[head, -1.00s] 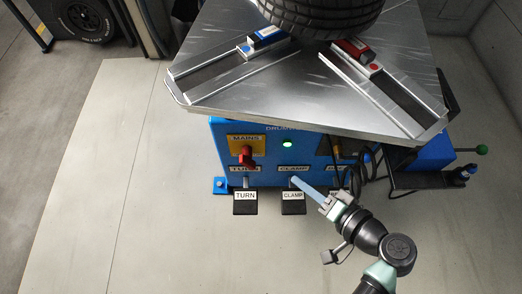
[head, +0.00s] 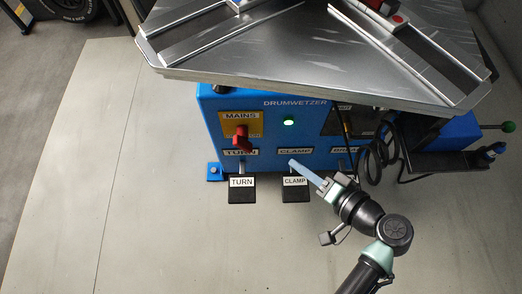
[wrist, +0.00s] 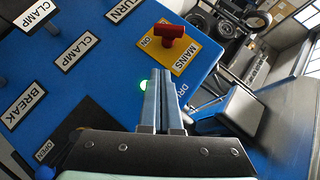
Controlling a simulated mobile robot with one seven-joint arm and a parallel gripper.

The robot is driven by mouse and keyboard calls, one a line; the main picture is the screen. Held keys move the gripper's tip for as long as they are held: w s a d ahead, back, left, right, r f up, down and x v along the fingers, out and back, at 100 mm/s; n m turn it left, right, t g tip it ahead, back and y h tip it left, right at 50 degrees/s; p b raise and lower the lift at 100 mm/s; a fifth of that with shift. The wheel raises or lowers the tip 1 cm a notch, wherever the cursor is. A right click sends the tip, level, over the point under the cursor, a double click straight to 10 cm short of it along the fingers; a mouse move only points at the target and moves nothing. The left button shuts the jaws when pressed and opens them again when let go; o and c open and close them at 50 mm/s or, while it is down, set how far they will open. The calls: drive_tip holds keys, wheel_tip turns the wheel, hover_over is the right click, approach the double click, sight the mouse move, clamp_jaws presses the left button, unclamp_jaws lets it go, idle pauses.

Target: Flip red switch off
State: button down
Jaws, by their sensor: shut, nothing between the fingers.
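The red switch (head: 242,138) is a knob on a yellow MAINS plate (head: 229,129), on the front of the blue machine (head: 212,106). In the wrist view the red switch (wrist: 170,32) stands out from the plate, with the word ON printed beside it. My gripper (head: 293,163) is shut and empty, to the right of and below the switch in the head view, near the CLAMP label. In the wrist view its blue fingers (wrist: 161,72) lie together below the switch, visibly apart from it.
A green lamp (head: 289,121) glows right of the switch. TURN (head: 241,188) and CLAMP (head: 295,188) pedals stand below on the floor. The metal turntable (head: 300,50) overhangs the panel. Black cables (head: 372,160) hang at the right. Floor at the left is clear.

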drive_tip(key=b, duration=0.5)
approach(249, 145)
drive_tip(key=w, duration=0.4)
drive_tip(key=shift+w+a+f+b, duration=0.1)
drive_tip(key=shift+a+f+b, duration=0.3)
drive_tip(key=shift+a+f, duration=0.35)
drive_tip(key=shift+a+f+b, duration=0.35)
drive_tip(key=shift+a+f, duration=0.15)
drive_tip(key=shift+a, duration=0.4)
